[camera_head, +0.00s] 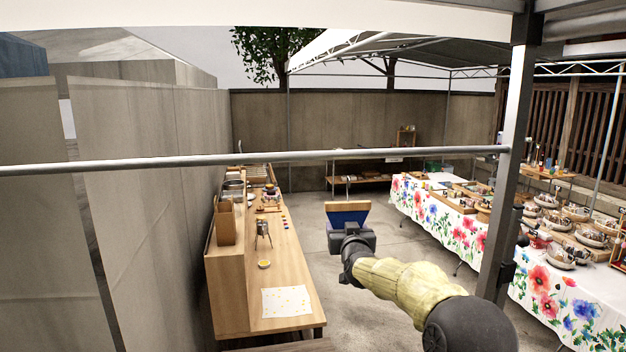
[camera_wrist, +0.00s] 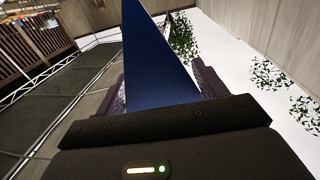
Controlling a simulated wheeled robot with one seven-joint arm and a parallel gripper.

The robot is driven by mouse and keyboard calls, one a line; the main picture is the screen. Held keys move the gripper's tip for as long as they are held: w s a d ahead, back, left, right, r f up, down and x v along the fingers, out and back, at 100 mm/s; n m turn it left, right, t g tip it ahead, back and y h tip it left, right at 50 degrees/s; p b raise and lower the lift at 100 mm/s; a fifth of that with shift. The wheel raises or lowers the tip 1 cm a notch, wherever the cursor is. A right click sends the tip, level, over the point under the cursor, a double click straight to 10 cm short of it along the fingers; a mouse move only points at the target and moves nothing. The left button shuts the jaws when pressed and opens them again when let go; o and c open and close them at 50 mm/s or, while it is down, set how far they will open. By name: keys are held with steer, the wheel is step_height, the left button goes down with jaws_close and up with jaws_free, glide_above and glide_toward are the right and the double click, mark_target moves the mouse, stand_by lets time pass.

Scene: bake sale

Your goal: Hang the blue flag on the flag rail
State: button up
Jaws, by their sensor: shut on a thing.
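The blue flag (camera_head: 349,217) shows in the head view as a blue patch below a wooden strip, just above my gripper (camera_head: 350,229). In the wrist view the blue flag (camera_wrist: 155,65) stands up as a narrow triangle between the two fingers of my gripper (camera_wrist: 160,85). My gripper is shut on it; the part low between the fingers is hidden. The flag rail (camera_head: 250,159) is a grey horizontal bar crossing the head view. In the picture the flag is below the rail and apart from it, right of the middle.
A wooden counter (camera_head: 280,287) with pots and a spotted cloth (camera_head: 287,301) stands at left. A flower-cloth table (camera_head: 465,228) with baskets is at right. A dark post (camera_head: 508,150) meets the rail's right end. Bare floor (camera_head: 375,262) lies between.

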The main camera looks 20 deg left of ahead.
steer(key=s+a+r+y, duration=0.1)
steer(key=s+a+r, duration=0.2)
steer(key=r, duration=0.4)
steer(key=s+a+r+n+g+y+p, duration=0.1)
steer(key=s+a+r, duration=0.3)
steer(key=r, duration=0.3)
steer(key=shift+w, duration=0.1)
steer(key=f+b+v, duration=0.2)
steer(key=b+v, duration=0.2)
steer(key=v, duration=1.2)
steer(key=shift+f, duration=0.2)
stand_by(0.7)
